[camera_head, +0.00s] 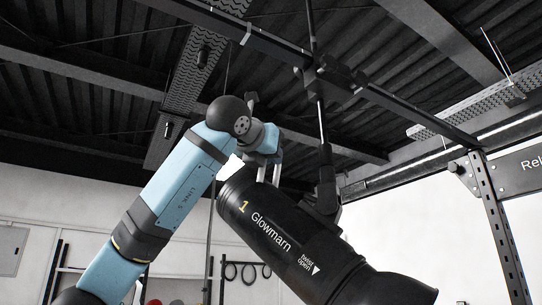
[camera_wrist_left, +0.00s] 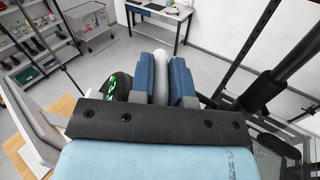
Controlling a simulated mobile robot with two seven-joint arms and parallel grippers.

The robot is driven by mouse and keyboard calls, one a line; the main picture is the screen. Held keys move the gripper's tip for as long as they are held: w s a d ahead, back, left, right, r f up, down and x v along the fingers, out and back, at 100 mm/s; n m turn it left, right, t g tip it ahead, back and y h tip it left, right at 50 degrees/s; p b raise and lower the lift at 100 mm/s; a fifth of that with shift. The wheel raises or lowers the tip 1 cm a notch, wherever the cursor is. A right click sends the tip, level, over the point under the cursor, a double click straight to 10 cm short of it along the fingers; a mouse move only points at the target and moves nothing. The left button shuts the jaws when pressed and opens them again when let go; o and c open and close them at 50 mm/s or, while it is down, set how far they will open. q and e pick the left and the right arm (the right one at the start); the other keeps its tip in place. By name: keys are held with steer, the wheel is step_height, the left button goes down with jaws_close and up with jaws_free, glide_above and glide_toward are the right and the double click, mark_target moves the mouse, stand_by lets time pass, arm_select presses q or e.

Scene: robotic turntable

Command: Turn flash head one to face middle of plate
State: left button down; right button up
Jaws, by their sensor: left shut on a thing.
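Flash head one (camera_head: 290,240) is a black cylinder marked "1 Glowmarn" and "twist open". It hangs from a black pole, tilted, with its flared front end pointing down to the right. My left gripper (camera_head: 268,172) is at its upper rear end, and the flash body partly hides the fingertips. In the left wrist view, the blue-padded fingers (camera_wrist_left: 162,75) are shut on a pale bar, which looks like the flash's handle. Green lit marks show on a black part of the flash (camera_wrist_left: 118,86) beside the fingers. The plate cannot be made out. My right gripper is not in view.
A black pole (camera_head: 321,120) and its clamp (camera_head: 330,82) run down from the ceiling rail close to my left arm. A slotted metal upright (camera_head: 505,230) stands at right. The left wrist view shows shelves (camera_wrist_left: 30,45) and a desk (camera_wrist_left: 160,15) farther off.

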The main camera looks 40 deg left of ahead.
arm_select(q)
steer(key=shift+s+d+n+y, duration=0.15)
steer(key=shift+s+n+y, duration=0.25)
steer(key=shift+y, duration=0.2)
steer(key=shift+b, duration=0.3)
steer(key=shift+s+d+n+y, duration=0.1)
steer(key=shift+s+n+y, duration=0.25)
steer(key=shift+y, duration=0.15)
steer(key=c, duration=1.1)
jaws_free()
steer(key=shift+b+v, duration=0.5)
steer(key=shift+v, duration=0.3)
steer(key=b+v, duration=0.2)
steer(key=v, duration=0.5)
steer(key=shift+s+r, duration=0.2)
